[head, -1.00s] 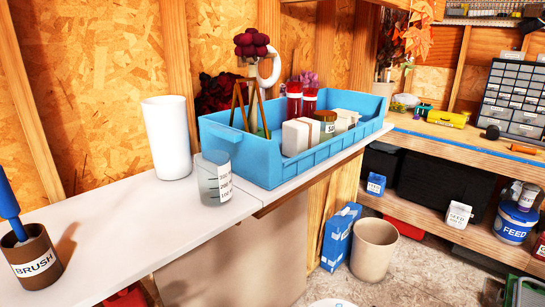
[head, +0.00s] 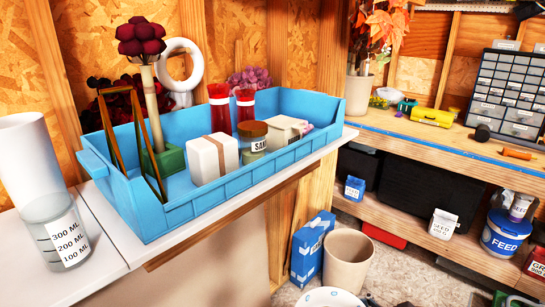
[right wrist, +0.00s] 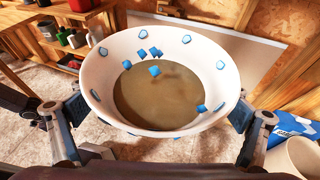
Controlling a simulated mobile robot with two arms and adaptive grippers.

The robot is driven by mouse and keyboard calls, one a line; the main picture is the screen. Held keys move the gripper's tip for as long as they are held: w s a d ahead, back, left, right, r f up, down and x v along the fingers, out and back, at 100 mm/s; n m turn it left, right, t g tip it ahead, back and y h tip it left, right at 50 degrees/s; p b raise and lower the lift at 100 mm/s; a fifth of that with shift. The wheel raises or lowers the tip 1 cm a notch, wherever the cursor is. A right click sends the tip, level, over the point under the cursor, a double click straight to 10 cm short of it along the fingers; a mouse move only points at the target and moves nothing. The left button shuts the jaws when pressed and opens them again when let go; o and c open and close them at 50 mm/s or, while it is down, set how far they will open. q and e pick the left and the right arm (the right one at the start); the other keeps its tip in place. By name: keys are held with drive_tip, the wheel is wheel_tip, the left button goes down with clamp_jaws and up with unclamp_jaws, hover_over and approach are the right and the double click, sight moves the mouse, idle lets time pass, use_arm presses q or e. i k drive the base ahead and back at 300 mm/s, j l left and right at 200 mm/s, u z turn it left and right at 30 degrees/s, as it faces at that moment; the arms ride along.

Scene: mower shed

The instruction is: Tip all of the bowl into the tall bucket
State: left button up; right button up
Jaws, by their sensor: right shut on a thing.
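A white bowl (right wrist: 205,65) with blue marks fills the right wrist view and holds a brown mass (right wrist: 160,95). My right gripper (right wrist: 160,122) is shut on the bowl, its fingers showing at both sides. The bowl looks about level. Its rim also shows at the bottom edge of the head view (head: 328,297). A tall beige bucket (head: 348,262) stands upright on the floor just beyond the bowl; its inside bottom is hidden. Part of the bucket shows at the lower right of the right wrist view (right wrist: 296,158). My left gripper is not in view.
A blue and white box (head: 312,247) stands left of the bucket. A white bench at left bears a blue tray (head: 190,215), a measuring beaker (head: 62,240) and a white cylinder (head: 30,165). A wooden shelf (head: 430,140) stands behind at right, with a feed tub (head: 503,236).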

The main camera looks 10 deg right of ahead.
sight(349, 253)
drive_tip(key=i+l, duration=0.25)
drive_tip(key=l, duration=0.15)
drive_tip(key=i+l, duration=0.2)
drive_tip(key=l, duration=0.25)
drive_tip(key=i+l, duration=0.25)
drive_tip(key=l, duration=0.15)
drive_tip(key=i+l, duration=0.2)
drive_tip(key=l, duration=0.25)
drive_tip(key=i+l, duration=0.25)
drive_tip(key=l, duration=0.15)
drive_tip(key=i+l, duration=0.2)
drive_tip(key=l, duration=0.2)
drive_tip(key=i+l, duration=1.05)
